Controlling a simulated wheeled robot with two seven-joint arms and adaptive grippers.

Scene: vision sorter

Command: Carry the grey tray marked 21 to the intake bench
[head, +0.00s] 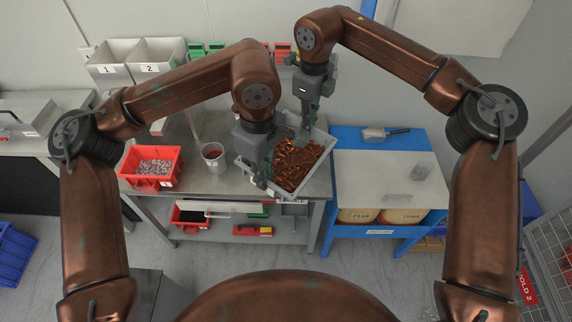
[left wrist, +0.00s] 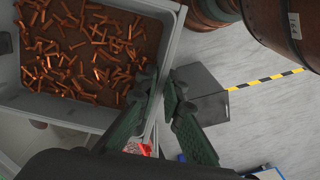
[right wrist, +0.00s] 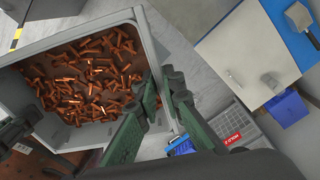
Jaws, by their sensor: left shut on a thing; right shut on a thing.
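The grey tray (head: 329,150), full of loose copper-coloured pieces, is held tilted in the head view over the right part of the grey steel bench (head: 205,183). No number is readable on it. My left gripper (head: 264,178) is shut on its near left wall. My right gripper (head: 304,132) is shut on its far wall. The left wrist view shows the tray (left wrist: 65,109) with the left fingers (left wrist: 167,90) at its rim. The right wrist view shows the tray (right wrist: 85,139) with the right fingers (right wrist: 163,82) at its rim. Which bench is the intake bench I cannot tell.
A red bin (head: 140,181) of small parts and a cup (head: 213,165) stand on the steel bench left of the tray. Grey bins 1 (head: 108,70) and 2 (head: 152,68) stand behind. A blue-framed bench (head: 375,180) with a scoop (head: 373,134) stands at right.

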